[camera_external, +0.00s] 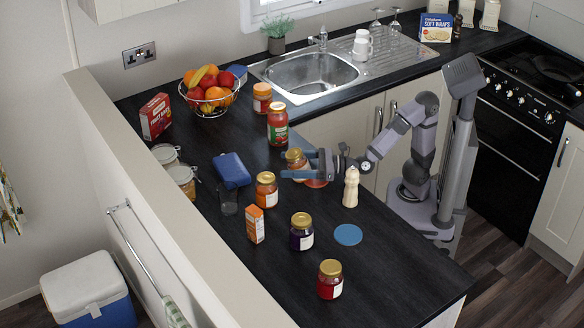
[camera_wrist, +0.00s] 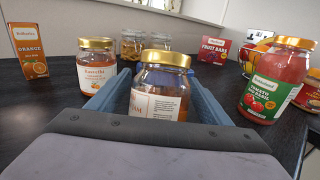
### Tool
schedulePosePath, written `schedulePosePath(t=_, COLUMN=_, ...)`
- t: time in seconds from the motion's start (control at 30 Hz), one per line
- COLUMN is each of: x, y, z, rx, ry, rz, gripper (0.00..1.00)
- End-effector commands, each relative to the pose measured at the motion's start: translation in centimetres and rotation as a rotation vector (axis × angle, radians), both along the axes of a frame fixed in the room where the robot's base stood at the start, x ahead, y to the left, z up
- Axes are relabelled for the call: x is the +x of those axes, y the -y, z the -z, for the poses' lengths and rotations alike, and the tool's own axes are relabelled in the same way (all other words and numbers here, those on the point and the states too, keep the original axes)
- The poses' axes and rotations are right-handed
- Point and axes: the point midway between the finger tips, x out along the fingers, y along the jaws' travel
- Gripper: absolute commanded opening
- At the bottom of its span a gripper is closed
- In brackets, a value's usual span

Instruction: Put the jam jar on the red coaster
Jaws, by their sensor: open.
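An amber jar with a gold lid (camera_external: 297,154) stands on the dark counter. My gripper (camera_external: 300,165) is open, with one finger on either side of this jar; in the wrist view the jar (camera_wrist: 158,95) is between the blue fingers, its label partly turned away. I cannot tell whether the fingers touch it. The red coaster (camera_external: 317,184) lies on the counter beside my gripper, partly hidden by it, and does not show in the wrist view. Other gold-lidded jars stand nearby: an orange one (camera_external: 266,192), a dark one (camera_external: 302,233) and a red one (camera_external: 330,281).
A tomato-basil jar (camera_external: 278,128) stands behind the held-between jar. A pepper mill (camera_external: 351,188) stands close to the red coaster. A blue coaster (camera_external: 348,235), an orange carton (camera_external: 255,225), a glass (camera_external: 228,202) and a blue case (camera_external: 231,170) are on the counter. The front right counter is clear.

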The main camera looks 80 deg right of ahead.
Motion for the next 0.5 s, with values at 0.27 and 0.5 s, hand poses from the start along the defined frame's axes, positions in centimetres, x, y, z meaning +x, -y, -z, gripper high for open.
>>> schedulePosePath(t=0.27, x=-3.9, y=0.7, z=0.1, rx=0.001, ry=0.001, rz=-0.003, gripper=0.73)
schedulePosePath(t=0.5, x=-5.7, y=0.9, z=0.1, rx=0.001, ry=0.001, rz=0.000, gripper=0.73)
